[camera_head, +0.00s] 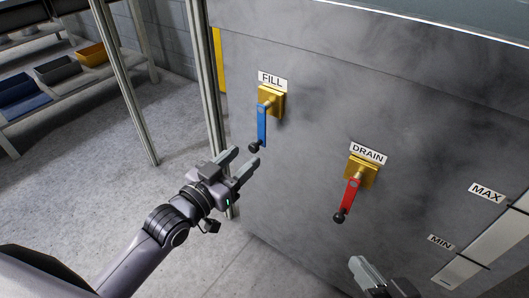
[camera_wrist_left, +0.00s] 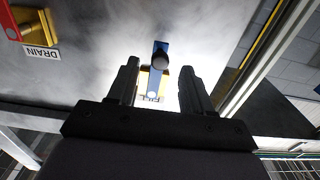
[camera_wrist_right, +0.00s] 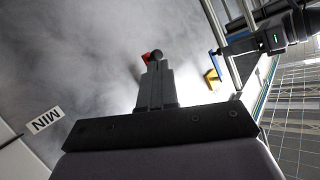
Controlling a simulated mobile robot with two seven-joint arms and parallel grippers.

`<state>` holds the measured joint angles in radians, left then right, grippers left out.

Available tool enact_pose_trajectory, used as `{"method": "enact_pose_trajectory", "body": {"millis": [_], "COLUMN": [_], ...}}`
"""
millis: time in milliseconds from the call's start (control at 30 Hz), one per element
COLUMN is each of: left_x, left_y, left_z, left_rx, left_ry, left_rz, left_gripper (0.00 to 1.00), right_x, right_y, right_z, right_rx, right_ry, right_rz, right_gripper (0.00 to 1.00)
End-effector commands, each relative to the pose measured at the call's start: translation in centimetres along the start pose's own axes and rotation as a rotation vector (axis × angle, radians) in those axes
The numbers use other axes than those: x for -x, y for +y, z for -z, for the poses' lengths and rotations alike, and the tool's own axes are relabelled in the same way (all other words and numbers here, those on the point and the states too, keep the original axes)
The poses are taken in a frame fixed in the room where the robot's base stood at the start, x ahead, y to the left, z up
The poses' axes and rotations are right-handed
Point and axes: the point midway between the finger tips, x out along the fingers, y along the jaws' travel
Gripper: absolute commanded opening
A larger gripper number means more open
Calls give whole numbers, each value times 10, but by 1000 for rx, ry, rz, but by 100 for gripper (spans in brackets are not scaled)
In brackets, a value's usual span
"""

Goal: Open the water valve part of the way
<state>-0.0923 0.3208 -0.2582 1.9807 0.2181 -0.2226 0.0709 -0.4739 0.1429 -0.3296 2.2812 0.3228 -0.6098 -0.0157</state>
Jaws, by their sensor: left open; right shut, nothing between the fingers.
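The blue lever (camera_head: 262,126) of the FILL valve hangs straight down from its brass body (camera_head: 271,99) on the grey panel and ends in a black knob (camera_head: 254,148). My left gripper (camera_head: 244,157) is open just below and in front of the knob. In the left wrist view the blue lever (camera_wrist_left: 160,47) and knob (camera_wrist_left: 160,62) appear between the spread fingers; contact cannot be told. The red lever (camera_head: 349,196) of the DRAIN valve (camera_head: 362,170) hangs down, slightly leftward. My right gripper (camera_head: 358,263) is shut and empty, low near the panel, below the red lever.
The grey panel (camera_head: 320,120) fills the right side. A level gauge (camera_head: 490,250) with MAX and MIN labels is at the right. A metal post (camera_head: 205,90) stands left of the FILL valve. Coloured bins (camera_head: 57,70) sit on a rack at far left, with open floor between.

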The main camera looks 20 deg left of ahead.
Motion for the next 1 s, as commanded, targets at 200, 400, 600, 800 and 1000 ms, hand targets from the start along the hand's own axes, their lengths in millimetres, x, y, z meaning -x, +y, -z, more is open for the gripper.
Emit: {"method": "enact_pose_trajectory", "body": {"millis": [200,400,600,800,1000], "left_x": [-22,-48,-64,-69,-68], "left_y": [0,0,0,1,0], "left_z": [0,0,-1,0,0], "left_rx": [1,0,0,0,0], "left_ry": [3,2,0,-2,-2], "left_rz": [-1,0,0,-1,0], "left_gripper": [50,50,50,50,47], "right_x": [-2,2,4,5,6], "right_y": [0,5,9,9,9], "right_z": [-2,-4,-3,0,0], "right_rx": [-1,42,73,82,82], "right_ry": [13,37,55,64,66], "right_rz": [10,-11,-27,-30,-30], "right_gripper": [0,0,0,0,0]}}
